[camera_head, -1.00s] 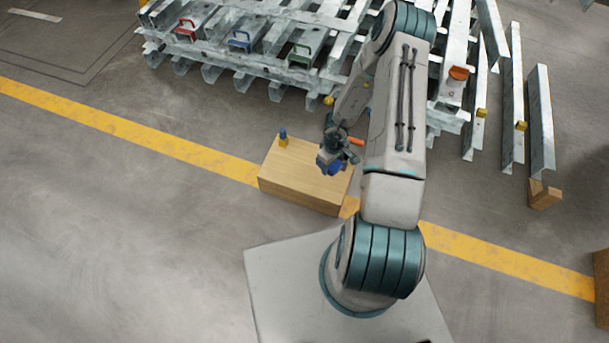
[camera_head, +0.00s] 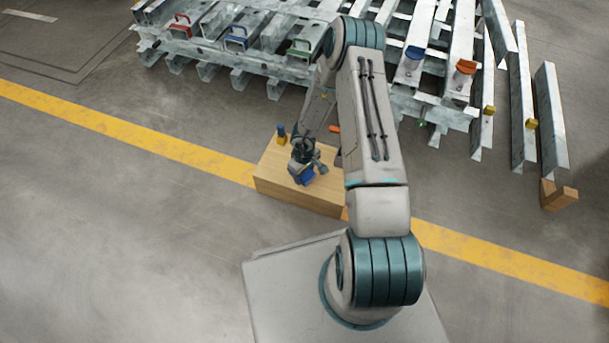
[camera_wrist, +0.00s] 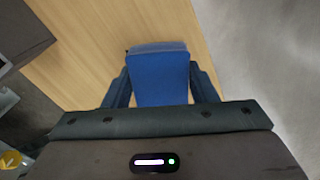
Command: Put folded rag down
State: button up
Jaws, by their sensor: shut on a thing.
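The folded rag is blue and shows between the two fingers in the wrist view (camera_wrist: 160,78). In the head view the rag (camera_head: 308,177) is a small blue patch under my gripper (camera_head: 304,172). My gripper is shut on the rag, with one finger on each side of it. Both are over the wooden block (camera_head: 285,190), toward its front edge. I cannot tell whether the rag touches the block's top. In the wrist view the wooden top (camera_wrist: 85,45) lies beyond the rag, with grey floor to the right.
An orange item (camera_head: 334,128) shows near the back right. A rack of galvanised metal frames (camera_head: 225,45) with coloured handles lies behind. Open floor (camera_head: 110,200) is at the left.

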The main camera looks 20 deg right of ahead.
jog(key=shift+f, duration=0.1)
jog(key=o, duration=1)
